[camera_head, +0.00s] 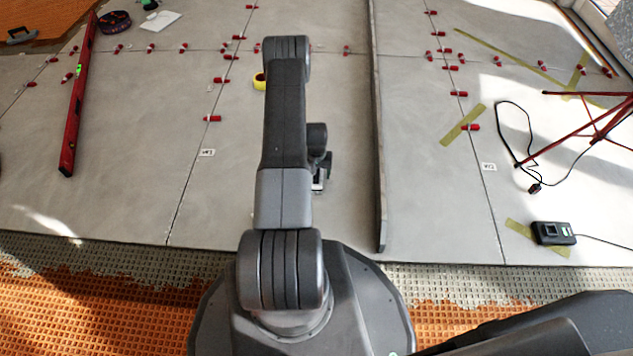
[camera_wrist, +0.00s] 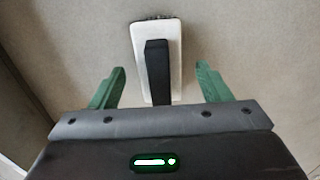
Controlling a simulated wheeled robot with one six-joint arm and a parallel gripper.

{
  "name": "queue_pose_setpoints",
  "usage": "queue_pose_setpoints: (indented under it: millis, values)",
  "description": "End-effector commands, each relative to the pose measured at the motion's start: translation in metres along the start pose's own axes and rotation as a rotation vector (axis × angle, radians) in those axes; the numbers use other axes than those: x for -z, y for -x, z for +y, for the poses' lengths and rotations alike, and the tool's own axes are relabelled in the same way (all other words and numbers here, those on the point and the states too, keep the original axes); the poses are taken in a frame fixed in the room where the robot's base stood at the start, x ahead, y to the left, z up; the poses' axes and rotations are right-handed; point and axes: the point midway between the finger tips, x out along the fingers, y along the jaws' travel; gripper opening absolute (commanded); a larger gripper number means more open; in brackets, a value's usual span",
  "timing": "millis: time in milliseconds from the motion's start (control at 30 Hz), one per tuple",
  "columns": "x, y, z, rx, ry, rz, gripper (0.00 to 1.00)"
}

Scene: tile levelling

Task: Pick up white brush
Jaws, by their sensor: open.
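In the wrist view, the white brush (camera_wrist: 171,58) lies on the grey tile floor, with a white body, a black handle-like bar along its middle and a dark edge at its far end. My gripper (camera_wrist: 160,68) is open, its two green fingers standing apart to the left and right of the brush. Neither finger touches it, and a gap shows on both sides. The near end of the brush is close to the gripper's palm. In the head view my arm covers most of this spot, and I cannot make out the brush clearly there.
A red level (camera_head: 78,100) lies at the left. Red clips line the tile joints. A black device (camera_head: 553,233) with a cable and red tripod legs (camera_head: 590,125) are at the right.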

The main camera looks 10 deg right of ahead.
Motion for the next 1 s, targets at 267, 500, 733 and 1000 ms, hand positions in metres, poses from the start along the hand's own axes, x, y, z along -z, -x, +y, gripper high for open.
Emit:
queue_pose_setpoints:
  millis: [267, 500, 733, 1000]
  values:
    - [0.000, -0.030, 0.001, 0.000, 0.000, 0.001, 0.71]
    - [0.000, -0.029, 0.001, 0.000, 0.000, 0.000, 0.53]
    - [0.000, -0.029, 0.001, 0.000, 0.000, 0.000, 0.16]
    - [0.000, -0.020, 0.001, 0.000, 0.000, 0.001, 0.16]
